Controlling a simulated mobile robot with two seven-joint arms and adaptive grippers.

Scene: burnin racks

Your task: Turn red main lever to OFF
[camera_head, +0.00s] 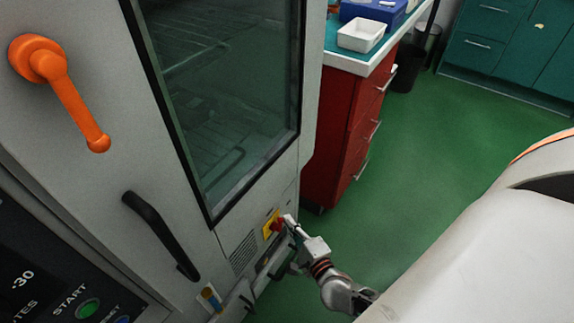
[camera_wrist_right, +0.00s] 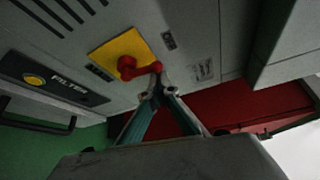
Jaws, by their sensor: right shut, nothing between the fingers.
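The red main lever (camera_head: 277,225) sits on a yellow plate (camera_head: 270,222) low on the grey cabinet front. In the right wrist view the red lever (camera_wrist_right: 128,68) stands out from its yellow plate (camera_wrist_right: 112,52), its handle pointing to the right. My right gripper (camera_head: 290,222) is at the lever. In the right wrist view its fingertips (camera_wrist_right: 158,82) are shut with nothing between them, right at the handle's end; I cannot tell whether they touch it. My left gripper is not in view.
The cabinet has an orange handle (camera_head: 75,95), a black handle (camera_head: 160,235) and a dark glass window (camera_head: 225,90). A red drawer unit (camera_head: 340,130) stands behind. Green floor (camera_head: 430,140) is free to the right. A FILTER panel (camera_wrist_right: 60,90) is beside the lever.

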